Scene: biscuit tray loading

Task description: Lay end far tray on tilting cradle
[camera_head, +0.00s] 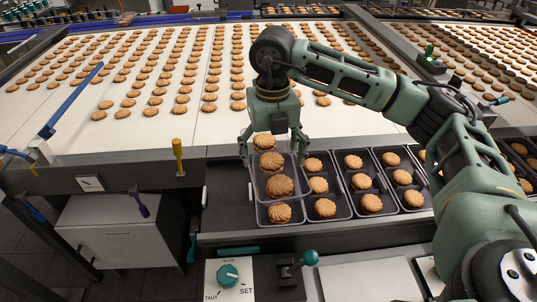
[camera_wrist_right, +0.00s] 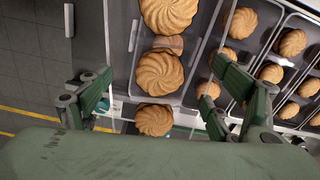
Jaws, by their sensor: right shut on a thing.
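In the right wrist view the tray (camera_wrist_right: 203,45) lies between the fingers of the gripper (camera_wrist_right: 160,72), biscuits facing up. Part of another biscuit shows beneath it, so it appears to overlap a lower tray (camera_head: 262,221). I cannot make out the tilting cradle with certainty. My left gripper is not in view.
Several filled trays (camera_head: 345,211) stand side by side to the right. A wide white belt (camera_head: 60,124) with rows of biscuits lies behind. A teal knob (camera_head: 228,275) and a teal-tipped lever (camera_head: 310,258) stand at the front. A yellow-topped post (camera_head: 178,150) is to the left.

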